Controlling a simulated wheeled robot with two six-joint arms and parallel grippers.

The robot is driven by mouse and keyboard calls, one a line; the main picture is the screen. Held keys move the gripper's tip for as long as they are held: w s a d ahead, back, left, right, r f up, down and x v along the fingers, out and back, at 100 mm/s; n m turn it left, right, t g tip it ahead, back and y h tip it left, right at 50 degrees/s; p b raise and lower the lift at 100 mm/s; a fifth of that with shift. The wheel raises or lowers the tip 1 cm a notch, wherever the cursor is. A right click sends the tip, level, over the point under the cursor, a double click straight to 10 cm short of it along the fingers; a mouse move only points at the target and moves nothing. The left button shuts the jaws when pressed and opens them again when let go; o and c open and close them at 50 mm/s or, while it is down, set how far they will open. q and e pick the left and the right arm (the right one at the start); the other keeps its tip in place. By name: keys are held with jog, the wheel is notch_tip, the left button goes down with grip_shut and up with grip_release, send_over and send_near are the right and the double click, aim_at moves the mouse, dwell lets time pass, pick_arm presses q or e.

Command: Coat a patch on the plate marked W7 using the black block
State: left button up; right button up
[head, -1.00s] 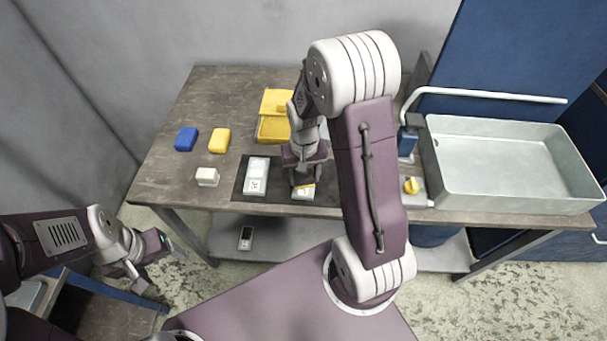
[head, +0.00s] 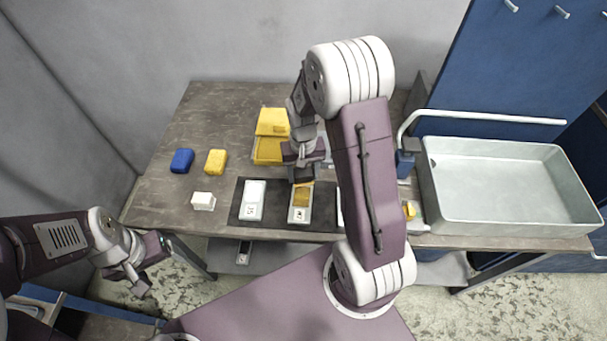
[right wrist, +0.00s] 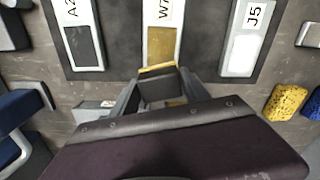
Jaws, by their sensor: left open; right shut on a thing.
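The plate marked W7 (head: 299,217) is the middle white plate on a dark mat (head: 275,214); it also shows in the right wrist view (right wrist: 163,12). A yellow patch (head: 302,196) covers its window. My right gripper (head: 303,177) is shut on the black block (right wrist: 158,89), which has yellow along one edge. The block is just behind the patch; whether it touches the plate I cannot tell. Plate J5 (head: 253,203) is left of W7 with a pale grey window. Plate A2 (right wrist: 82,14) has a dark window. My left gripper (head: 138,281) is open and empty, off the table.
A yellow tray (head: 267,151) with a raised lid stands behind the mat. A blue sponge (head: 182,160), a yellow sponge (head: 215,161) and a white block (head: 203,201) lie at left. A metal basin (head: 430,190) is at right. My right arm hides part of the mat.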

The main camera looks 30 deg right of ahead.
jog(key=shift+s+a+r+p, duration=0.15)
jog(key=shift+r+p, duration=0.2)
jog(key=shift+r, duration=0.45)
jog(key=shift+r+p, duration=0.35)
jog(key=shift+w+d+r+p, duration=0.1)
jog(key=shift+w+r+p, duration=0.05)
jog(key=shift+r+p, duration=0.4)
jog(key=shift+w+d+r+p, duration=0.1)
jog(key=shift+r+p, duration=0.3)
jog(key=shift+p, duration=0.15)
jog(key=shift+s+r+p, duration=0.15)
jog(key=shift+r+p, duration=0.2)
jog(key=shift+r, duration=0.15)
pick_arm(q)
jog(key=r, duration=0.5)
jog(key=shift+s+a, duration=0.1)
jog(key=shift+s, duration=0.3)
pick_arm(e)
jog(key=shift+a, duration=0.1)
pick_arm(q)
jog(key=shift+w, duration=0.15)
pick_arm(e)
jog(key=shift+f, duration=0.1)
